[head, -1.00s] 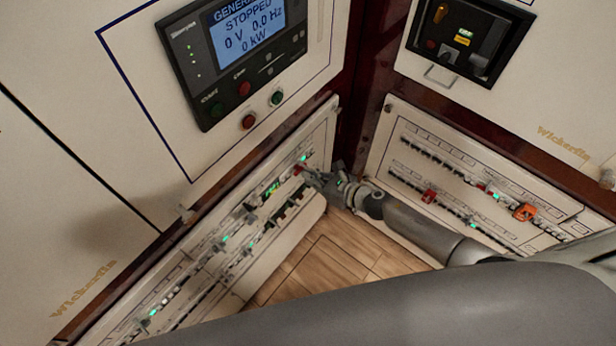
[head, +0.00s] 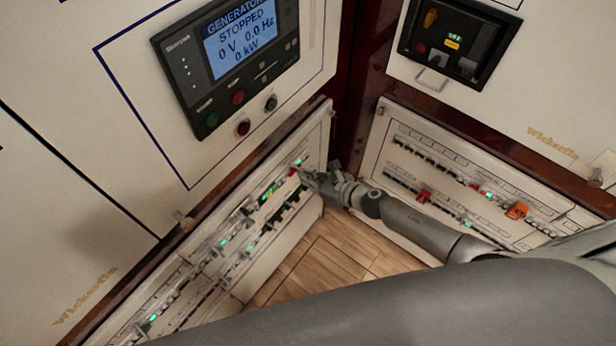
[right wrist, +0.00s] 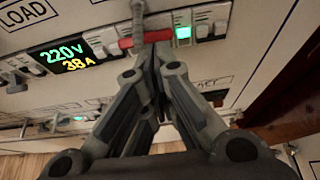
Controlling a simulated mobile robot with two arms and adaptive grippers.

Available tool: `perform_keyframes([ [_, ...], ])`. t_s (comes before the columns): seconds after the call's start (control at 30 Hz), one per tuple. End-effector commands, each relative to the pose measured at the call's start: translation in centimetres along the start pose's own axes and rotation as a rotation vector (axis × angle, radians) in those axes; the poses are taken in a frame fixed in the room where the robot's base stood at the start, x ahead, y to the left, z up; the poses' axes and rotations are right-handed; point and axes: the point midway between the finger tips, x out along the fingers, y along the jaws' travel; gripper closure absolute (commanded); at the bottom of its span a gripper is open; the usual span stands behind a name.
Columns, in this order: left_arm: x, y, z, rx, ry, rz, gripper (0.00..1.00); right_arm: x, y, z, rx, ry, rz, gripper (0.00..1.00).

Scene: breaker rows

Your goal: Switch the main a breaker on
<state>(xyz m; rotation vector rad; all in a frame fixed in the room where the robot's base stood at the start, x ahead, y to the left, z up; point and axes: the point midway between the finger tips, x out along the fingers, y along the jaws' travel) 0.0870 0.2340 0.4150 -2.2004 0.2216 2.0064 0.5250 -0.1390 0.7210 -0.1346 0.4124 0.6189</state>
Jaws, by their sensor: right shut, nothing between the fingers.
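My right gripper (head: 304,174) is shut and empty at the upper right end of the low left breaker panel (head: 215,275). In the right wrist view its closed fingertips (right wrist: 152,50) are at a red handle (right wrist: 140,39), overlapping it in the picture; I cannot tell whether they touch. A grey upright bar crosses the handle's left part. The red handle also shows small in the head view (head: 292,172). A green lamp (right wrist: 183,33) is lit just right of it. No label reading main a is legible. My left gripper is not in view.
A lit meter (right wrist: 64,57) reads 220 V, 38 A left of the red handle. A generator display (head: 240,38) reads STOPPED above. The right breaker panel (head: 385,150) has an orange piece (head: 516,211) and a red one (head: 423,195). Wooden floor (head: 335,250) lies between the panels.

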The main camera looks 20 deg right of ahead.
Motion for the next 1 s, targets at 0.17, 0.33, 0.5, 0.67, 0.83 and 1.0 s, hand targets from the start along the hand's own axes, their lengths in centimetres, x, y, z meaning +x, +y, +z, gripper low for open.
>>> perform_keyframes([
  [0.17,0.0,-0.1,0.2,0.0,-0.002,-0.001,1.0,-0.5,-0.1,-0.1,-0.001,0.001,0.0,1.0],
  [0.33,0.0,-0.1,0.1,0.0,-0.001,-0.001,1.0,-2.5,-0.1,-0.1,-0.002,0.002,-0.001,1.0],
  [0.5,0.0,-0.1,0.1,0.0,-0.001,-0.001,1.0,-5.9,0.0,-0.2,-0.001,0.003,0.001,1.0],
  [0.67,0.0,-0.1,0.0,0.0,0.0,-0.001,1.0,-8.9,0.1,-0.2,0.0,0.003,0.001,1.0],
  [0.83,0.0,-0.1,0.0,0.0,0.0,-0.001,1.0,-10.9,0.1,-0.1,0.002,0.001,0.0,1.0],
  [1.0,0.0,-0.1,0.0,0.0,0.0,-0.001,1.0,-11.8,0.0,0.0,0.001,0.0,0.0,1.0],
])
